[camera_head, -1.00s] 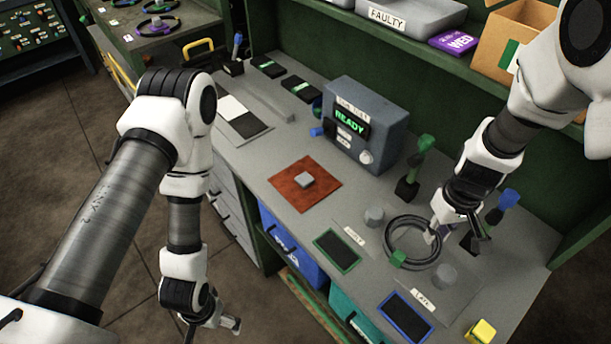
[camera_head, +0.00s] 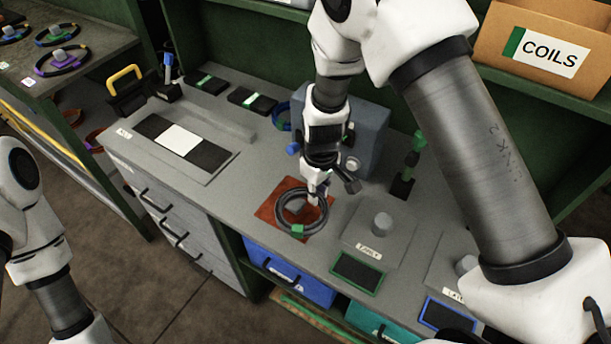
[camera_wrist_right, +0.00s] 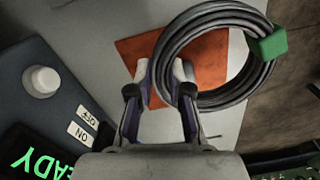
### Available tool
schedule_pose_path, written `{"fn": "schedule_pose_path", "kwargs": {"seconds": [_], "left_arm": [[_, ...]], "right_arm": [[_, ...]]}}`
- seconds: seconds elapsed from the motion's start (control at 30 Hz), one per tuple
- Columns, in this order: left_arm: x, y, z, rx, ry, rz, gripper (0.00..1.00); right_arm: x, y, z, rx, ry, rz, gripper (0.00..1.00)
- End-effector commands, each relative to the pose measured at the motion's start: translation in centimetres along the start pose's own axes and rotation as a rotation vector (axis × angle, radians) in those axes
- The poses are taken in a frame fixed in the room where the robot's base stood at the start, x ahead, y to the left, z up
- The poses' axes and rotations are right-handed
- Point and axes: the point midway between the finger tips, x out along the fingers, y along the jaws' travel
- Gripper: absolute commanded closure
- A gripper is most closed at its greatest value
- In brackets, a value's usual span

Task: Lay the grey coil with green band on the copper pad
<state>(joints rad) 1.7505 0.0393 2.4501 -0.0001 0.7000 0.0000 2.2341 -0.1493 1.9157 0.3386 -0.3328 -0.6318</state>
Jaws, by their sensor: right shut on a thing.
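The grey coil (camera_head: 278,213) with its green band (camera_head: 297,230) is in my right gripper (camera_head: 315,196), over the copper pad (camera_head: 266,211) in the head view. My right gripper is shut on the coil's rim at the ring's far right side. In the right wrist view the coil (camera_wrist_right: 212,103) overlaps the pad (camera_wrist_right: 135,48), and its green band (camera_wrist_right: 268,43) reaches past the pad's edge; my right gripper (camera_wrist_right: 163,80) is at its near rim. The gap between coil and pad is hard to tell. My left gripper is out of view.
The grey tester box (camera_head: 365,122) stands just behind the pad, partly hidden by my right arm. A grey post (camera_head: 382,222) on a labelled plate and a green-framed panel (camera_head: 358,272) are to its right.

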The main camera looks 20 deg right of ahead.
Motion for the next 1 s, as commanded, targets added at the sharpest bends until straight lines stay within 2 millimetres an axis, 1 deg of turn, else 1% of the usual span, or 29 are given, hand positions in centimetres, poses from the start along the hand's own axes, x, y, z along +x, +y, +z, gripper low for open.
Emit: {"fn": "schedule_pose_path", "kwargs": {"seconds": [0.03,0.1,0.23,0.33,0.43,0.53,0.87,0.9,1.0], "left_arm": [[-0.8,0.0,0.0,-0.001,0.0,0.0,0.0],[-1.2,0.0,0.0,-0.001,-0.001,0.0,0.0],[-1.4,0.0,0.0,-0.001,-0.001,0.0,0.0],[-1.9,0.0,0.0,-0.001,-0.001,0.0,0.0],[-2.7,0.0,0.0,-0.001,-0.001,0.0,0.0],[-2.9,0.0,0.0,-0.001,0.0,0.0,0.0],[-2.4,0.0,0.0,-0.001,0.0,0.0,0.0],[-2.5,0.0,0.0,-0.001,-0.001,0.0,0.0],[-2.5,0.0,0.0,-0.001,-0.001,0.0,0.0]], "right_arm": [[-0.2,0.7,-1.4,-0.001,0.002,-0.001,1.0],[0.0,1.5,-2.9,0.0,0.002,0.0,1.0],[0.4,2.4,-4.7,0.0,0.001,0.001,1.0],[1.2,2.5,-4.9,0.001,-0.002,0.0,1.0],[2.8,2.5,-4.8,0.0,-0.004,-0.001,1.0],[3.9,2.6,-4.8,0.0,-0.001,0.0,1.0],[4.5,2.6,-4.8,0.0,0.0,0.0,1.0],[4.4,2.5,-4.8,0.0,-0.001,0.0,0.71],[4.4,2.5,-4.8,0.0,-0.001,0.0,0.71]]}}
